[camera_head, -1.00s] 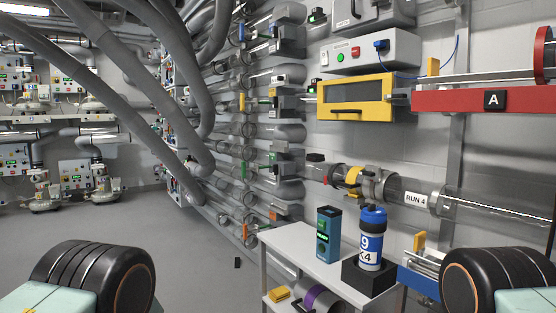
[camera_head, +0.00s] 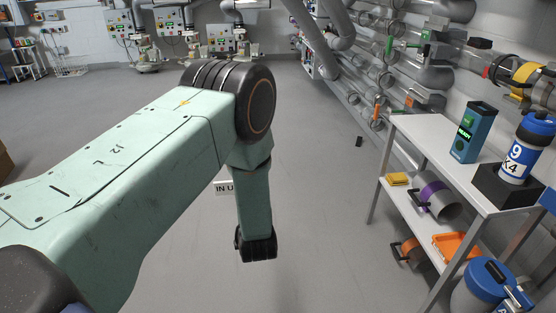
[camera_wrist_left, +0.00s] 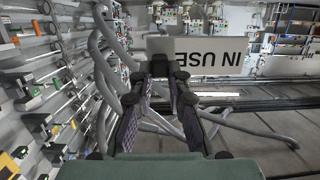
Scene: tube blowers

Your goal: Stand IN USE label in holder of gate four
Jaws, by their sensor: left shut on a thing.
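The IN USE label (camera_wrist_left: 203,57) is a flat white plate with black letters, upside down in the left wrist view. My left gripper (camera_wrist_left: 172,76) is shut on its lower edge and holds it up in front of the fingers. In the head view, a part of the label (camera_head: 223,187) shows beside my left arm, over open floor; my arm hides the rest of it and the gripper. The wall tubes with gates (camera_head: 410,101) are at the upper right, well away from the label. I cannot tell which is gate four, nor see its holder. My right gripper is out of view.
A white table (camera_head: 428,140) stands at the right, with a teal device (camera_head: 474,132) and a blue-capped bottle (camera_head: 524,150). Its lower shelf holds a purple-banded pipe piece (camera_head: 436,198) and an orange tray (camera_head: 455,246).

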